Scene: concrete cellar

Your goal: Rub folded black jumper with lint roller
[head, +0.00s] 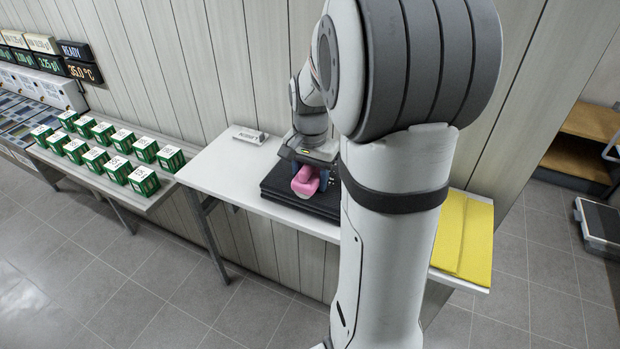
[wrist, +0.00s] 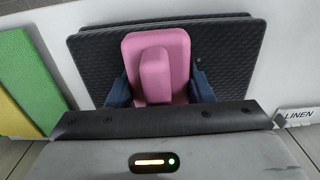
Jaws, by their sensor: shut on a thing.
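The folded black jumper (head: 279,187) lies flat on the white shelf in the head view. It fills the upper middle of the wrist view (wrist: 232,45) as a dark, textured stack. My gripper (head: 306,181) is over the jumper, with its blue fingers on both sides of a pink thing (head: 306,187), which I take to be the lint roller. The pink lint roller also shows between the fingers in the wrist view (wrist: 154,62). Whether the roller touches the jumper I cannot tell. My arm hides the right part of the jumper in the head view.
A yellow folded cloth (head: 464,237) lies on the right end of the white shelf (head: 222,172). A LINEN sign (head: 250,136) stands at the back left of the jumper. Green-and-white boxes (head: 116,169) stand in rows on the left table. The wall is close behind.

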